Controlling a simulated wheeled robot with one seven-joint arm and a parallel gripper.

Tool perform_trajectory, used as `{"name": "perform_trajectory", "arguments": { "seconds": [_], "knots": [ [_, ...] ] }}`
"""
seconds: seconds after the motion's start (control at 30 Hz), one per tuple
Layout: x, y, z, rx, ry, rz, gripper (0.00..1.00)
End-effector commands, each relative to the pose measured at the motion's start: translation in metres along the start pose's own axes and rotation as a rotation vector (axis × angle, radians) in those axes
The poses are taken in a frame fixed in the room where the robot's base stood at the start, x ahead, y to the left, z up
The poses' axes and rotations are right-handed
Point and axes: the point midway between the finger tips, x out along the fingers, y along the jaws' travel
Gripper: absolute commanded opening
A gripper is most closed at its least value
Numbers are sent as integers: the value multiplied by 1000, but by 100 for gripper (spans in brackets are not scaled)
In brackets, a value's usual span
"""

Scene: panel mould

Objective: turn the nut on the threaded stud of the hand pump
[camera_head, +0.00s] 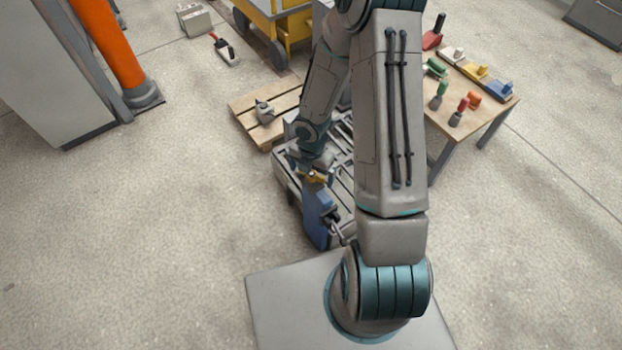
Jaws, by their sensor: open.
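A blue upright body (318,218), which looks like the hand pump, stands at the front left end of the grey slatted mould (287,188). A small brass-coloured piece (315,178), apparently the nut, sits at its top. My gripper (311,171) is open and points down right at the brass piece. I cannot tell whether the fingers touch it. The threaded stud is not distinguishable. My arm hides much of the mould's right side.
A wooden pallet (243,104) with a small grey part (264,112) lies behind the mould. A wooden table (499,105) with several coloured tools stands at the right. A yellow cart (292,24) stands at the back. An orange column (108,42) rises at the left. The left floor is clear.

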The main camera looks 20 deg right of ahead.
Motion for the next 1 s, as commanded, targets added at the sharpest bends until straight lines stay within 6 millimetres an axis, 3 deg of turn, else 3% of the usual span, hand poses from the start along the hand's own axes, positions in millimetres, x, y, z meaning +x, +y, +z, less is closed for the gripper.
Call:
{"name": "perform_trajectory", "arguments": {
  "seconds": [0.23,0.4,0.57,0.8,1.0],
  "knots": [
    [0,0,0,0,0,0,97],
    [0,0,0,1,0,0,53],
    [-2,0,0,-28,1,-1,53],
    [-2,-1,0,-280,2,-2,53],
    [0,-1,0,-301,1,-2,53]
  ]
}}
